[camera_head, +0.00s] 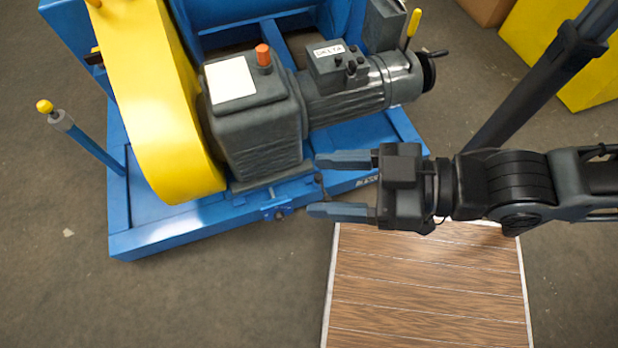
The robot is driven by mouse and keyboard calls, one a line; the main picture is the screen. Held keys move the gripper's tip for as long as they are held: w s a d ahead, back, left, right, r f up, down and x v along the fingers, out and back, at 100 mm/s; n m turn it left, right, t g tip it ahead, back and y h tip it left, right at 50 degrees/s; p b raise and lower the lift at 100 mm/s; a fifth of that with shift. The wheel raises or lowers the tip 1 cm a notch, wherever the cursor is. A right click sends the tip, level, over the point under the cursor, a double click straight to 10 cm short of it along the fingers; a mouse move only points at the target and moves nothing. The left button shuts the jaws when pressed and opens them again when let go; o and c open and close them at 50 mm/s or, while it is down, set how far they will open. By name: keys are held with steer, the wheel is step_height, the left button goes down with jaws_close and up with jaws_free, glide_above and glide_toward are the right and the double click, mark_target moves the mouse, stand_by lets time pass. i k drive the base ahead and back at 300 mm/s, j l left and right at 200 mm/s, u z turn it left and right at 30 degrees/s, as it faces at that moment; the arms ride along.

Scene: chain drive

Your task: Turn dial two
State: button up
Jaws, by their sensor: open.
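A grey motor (345,98) lies on the blue frame, with a small box labelled DELTA (330,58) on top. Small black knobs (351,66) stand on the right side of this box. A black handwheel (428,71) with a crank handle is at the motor's right end. No marking shows which of these is dial two. My gripper (315,185) is open and points left, in front of the motor and below it in the picture. A small dark upright piece at the frame's edge shows close to the fingertips; I cannot tell whether they touch it.
A grey gearbox (258,130) with an orange cap (263,55) and a yellow guard (150,100) stand left on the blue frame (190,235). A yellow-handled lever (412,28) rises by the motor's right end. A wooden platform (430,290) lies below my gripper. Floor at lower left is clear.

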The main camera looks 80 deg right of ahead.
mark_target(279, 216)
steer(key=k+l, duration=0.5)
steer(key=k, duration=0.2)
steer(key=k+l, duration=0.5)
steer(key=k, duration=0.2)
steer(key=j+z, duration=0.05)
